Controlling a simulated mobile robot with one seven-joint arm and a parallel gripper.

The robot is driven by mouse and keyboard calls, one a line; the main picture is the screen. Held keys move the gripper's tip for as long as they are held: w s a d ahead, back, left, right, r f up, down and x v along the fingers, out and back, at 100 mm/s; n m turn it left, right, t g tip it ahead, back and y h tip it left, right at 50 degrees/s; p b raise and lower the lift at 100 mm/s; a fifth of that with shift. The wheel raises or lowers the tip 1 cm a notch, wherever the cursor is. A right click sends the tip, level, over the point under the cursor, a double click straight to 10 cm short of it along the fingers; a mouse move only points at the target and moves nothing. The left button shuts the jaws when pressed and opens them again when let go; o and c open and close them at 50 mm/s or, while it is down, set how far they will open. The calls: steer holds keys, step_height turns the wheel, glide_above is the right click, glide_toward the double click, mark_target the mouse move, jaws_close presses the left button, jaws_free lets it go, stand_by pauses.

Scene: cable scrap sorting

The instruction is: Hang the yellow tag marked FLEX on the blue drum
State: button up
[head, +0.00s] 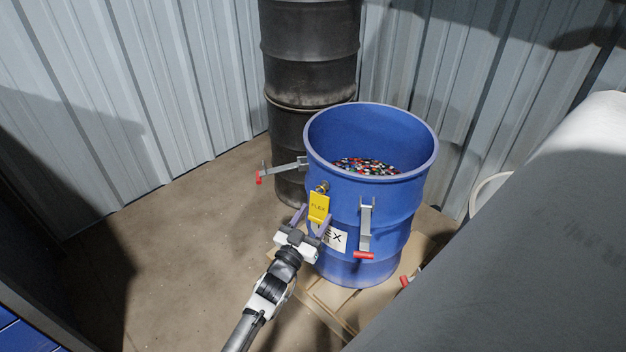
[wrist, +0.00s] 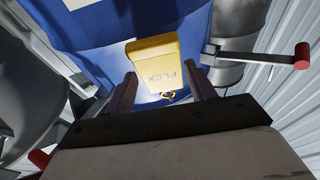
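The blue drum (head: 385,214) stands upright, open at the top. The yellow tag (head: 319,207) marked FLEX is upright in front of the drum's wall, just below a small brass-coloured fitting (head: 322,187). It appears to hang there, but the exact contact is too small to tell. The tag (wrist: 152,62) also shows in the wrist view, upside down, with a small gold ring (wrist: 171,96) at one end. My gripper (head: 313,214) is open, its fingers spread to either side of the tag. In the wrist view, my gripper (wrist: 160,88) shows no clear grip on it.
The drum holds multicoloured scrap (head: 366,167) and bears a white label (head: 335,239) partly hidden by my gripper. Red-ended metal handles (head: 365,228) stick out from it. Black drums (head: 312,62) are stacked behind. A grey shape (head: 510,240) fills the right. The floor at left is clear.

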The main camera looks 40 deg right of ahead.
steer(key=o, duration=0.3)
steer(key=shift+o, duration=0.2)
steer(key=v, duration=1.4)
steer(key=shift+d, duration=0.1)
